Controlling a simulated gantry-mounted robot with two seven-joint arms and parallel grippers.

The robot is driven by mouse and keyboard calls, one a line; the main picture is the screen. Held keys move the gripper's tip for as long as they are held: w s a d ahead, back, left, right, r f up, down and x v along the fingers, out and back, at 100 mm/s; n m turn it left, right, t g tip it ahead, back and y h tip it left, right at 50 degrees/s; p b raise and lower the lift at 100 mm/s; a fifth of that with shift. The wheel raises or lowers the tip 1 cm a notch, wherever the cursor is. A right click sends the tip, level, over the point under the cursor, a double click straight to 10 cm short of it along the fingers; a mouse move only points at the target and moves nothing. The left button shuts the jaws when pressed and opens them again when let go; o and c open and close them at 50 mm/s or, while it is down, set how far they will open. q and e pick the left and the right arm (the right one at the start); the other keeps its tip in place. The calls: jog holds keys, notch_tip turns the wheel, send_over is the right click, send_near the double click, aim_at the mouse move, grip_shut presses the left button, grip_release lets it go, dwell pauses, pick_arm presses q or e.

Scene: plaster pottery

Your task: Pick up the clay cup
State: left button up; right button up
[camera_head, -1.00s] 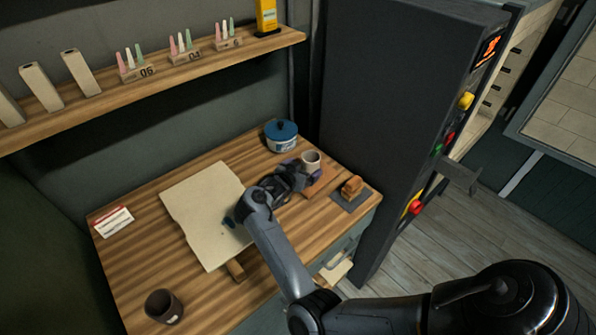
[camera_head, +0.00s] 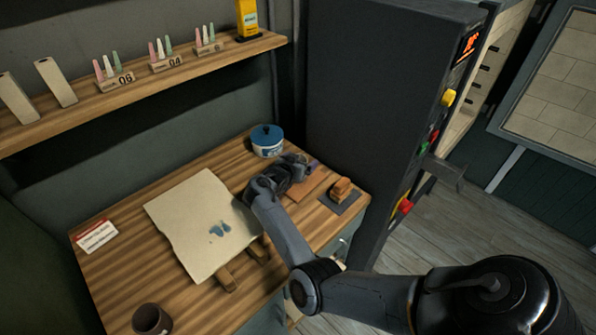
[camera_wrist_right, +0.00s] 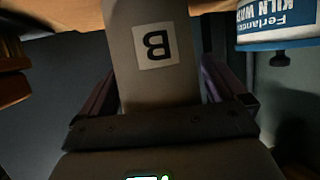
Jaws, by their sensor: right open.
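In the right wrist view a pale grey-beige cup (camera_wrist_right: 158,85) with a black letter B on a white label lies between my right gripper's fingers. The fingers are open on both sides of it, with narrow gaps, so they do not visibly grip it. In the head view my right gripper (camera_head: 304,168) is low over the back right of the table, and this cup is hidden by it. A dark brown cup (camera_head: 151,319) stands at the table's front left. My left gripper is not in view.
A blue-lidded kiln wash jar (camera_head: 267,142) stands just behind my right gripper; it also shows in the wrist view (camera_wrist_right: 278,22). A dark cabinet (camera_head: 380,100) rises at right.

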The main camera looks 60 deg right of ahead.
jog(key=shift+c, duration=0.5)
jog(key=c, duration=0.9)
jog(key=shift+c, duration=1)
jog(key=shift+r, duration=0.15)
